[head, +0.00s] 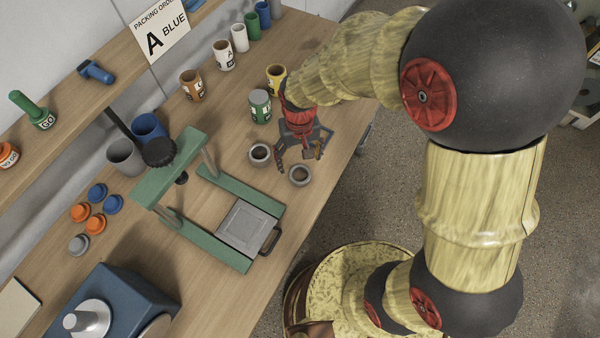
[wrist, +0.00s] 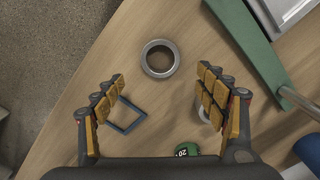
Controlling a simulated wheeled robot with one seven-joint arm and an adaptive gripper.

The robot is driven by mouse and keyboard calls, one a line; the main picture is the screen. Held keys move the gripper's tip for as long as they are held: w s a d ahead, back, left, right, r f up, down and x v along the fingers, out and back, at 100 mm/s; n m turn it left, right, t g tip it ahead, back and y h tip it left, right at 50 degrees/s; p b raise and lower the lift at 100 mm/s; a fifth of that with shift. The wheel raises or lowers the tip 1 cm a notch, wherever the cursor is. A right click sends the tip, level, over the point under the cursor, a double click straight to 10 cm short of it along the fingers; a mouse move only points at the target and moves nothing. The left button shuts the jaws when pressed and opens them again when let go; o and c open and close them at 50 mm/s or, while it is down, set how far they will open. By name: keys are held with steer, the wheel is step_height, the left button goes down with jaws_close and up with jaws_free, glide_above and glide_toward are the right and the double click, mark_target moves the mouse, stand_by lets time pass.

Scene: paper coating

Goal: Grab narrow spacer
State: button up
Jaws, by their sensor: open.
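Two grey metal rings lie on the wooden table near my gripper; I cannot tell which is the narrow spacer. One ring (head: 300,183) is nearer the table's front edge; in the wrist view this ring (wrist: 146,66) lies in the open, ahead of the gap between my fingers. The other ring (head: 252,156) lies beside the green press; in the wrist view it is mostly hidden behind my right-hand finger. My gripper (head: 300,152) is open and empty above the table, its fingers (wrist: 160,98) wide apart. A thin blue square frame (wrist: 130,128) shows beside the left-hand finger.
The green press (head: 225,262) with a grey plate (head: 246,228) stands left of the rings. A green can (head: 260,107) and other labelled cans stand behind my gripper. Colored caps (head: 97,193) lie farther left. The table's front edge is close to the rings.

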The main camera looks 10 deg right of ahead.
mark_target(300, 177)
steer(key=f, duration=0.2)
steer(key=f+b, duration=0.1)
steer(key=f, duration=0.1)
steer(key=f+b, duration=0.1)
steer(key=f, duration=0.2)
steer(key=shift+s+f, duration=0.1)
steer(key=shift+s, duration=0.25)
steer(key=shift+c, duration=0.4)
steer(key=c, duration=1.1)
